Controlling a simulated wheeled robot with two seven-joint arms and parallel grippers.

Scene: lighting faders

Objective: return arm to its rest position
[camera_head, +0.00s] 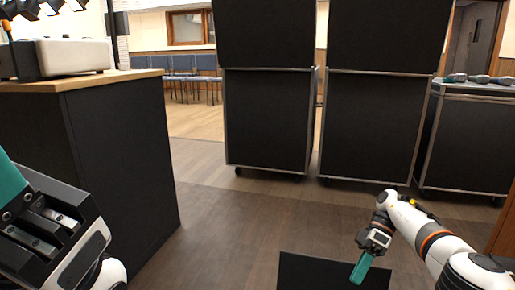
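My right arm comes in from the lower right, white with orange and black bands. Its gripper (361,268) hangs low over the floor and points down and slightly left. Its teal fingertips show as one narrow shape, so the gap between them cannot be judged; nothing is seen in them. My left gripper (14,184) is large and close at the lower left edge. One teal finger shows there, cut off by the frame, and the rest of the fingers is out of view.
A black cabinet with a wooden top (120,150) stands at the left, with a pale grey device (62,58) on it. Black wheeled cases (268,120) stand ahead. Another case (470,140) at the right carries small items. Wooden floor (225,220) between is clear.

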